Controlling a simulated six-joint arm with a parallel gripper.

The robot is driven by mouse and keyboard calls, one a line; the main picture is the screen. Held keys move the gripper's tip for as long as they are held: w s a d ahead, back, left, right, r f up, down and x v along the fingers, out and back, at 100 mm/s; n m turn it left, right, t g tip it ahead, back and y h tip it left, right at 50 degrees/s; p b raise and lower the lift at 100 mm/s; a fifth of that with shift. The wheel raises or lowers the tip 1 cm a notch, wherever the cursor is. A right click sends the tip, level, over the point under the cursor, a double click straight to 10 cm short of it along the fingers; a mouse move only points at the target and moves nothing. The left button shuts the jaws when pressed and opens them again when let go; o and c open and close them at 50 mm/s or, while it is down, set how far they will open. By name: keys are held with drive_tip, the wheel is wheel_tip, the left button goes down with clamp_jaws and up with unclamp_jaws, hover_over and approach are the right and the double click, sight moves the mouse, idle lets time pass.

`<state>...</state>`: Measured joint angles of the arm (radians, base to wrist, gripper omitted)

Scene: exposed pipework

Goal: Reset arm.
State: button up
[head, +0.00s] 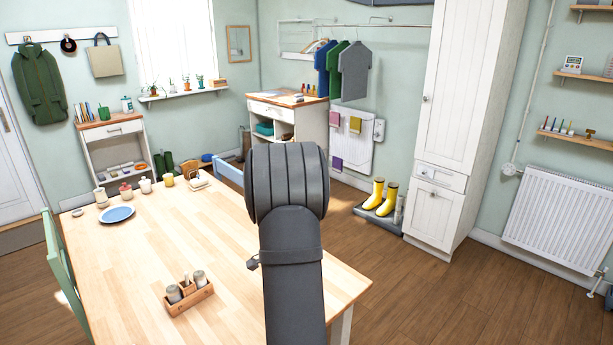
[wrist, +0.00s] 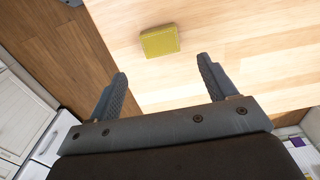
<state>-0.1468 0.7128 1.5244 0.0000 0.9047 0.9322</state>
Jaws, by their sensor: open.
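My gripper (wrist: 162,68) shows in the wrist view with its two dark fingers spread wide apart. Nothing is between them. It hangs over the wooden table (wrist: 230,48), apart from the tabletop. A yellow-green block (wrist: 160,41) lies on the table beyond the fingertips, and the fingers do not touch it. In the head view my dark arm rises in the middle and hides part of the table. The gripper itself cannot be made out there.
The table (head: 150,250) bears a wooden caddy with jars (head: 187,293), a blue plate (head: 117,214), and several cups and pots at its far edge. A green chair (head: 62,270) stands at left. A tall white cabinet (head: 460,110) and yellow boots (head: 381,197) stand beyond the table.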

wheel_tip(320, 180, down, 9)
drive_tip(key=shift+r, duration=1.75)
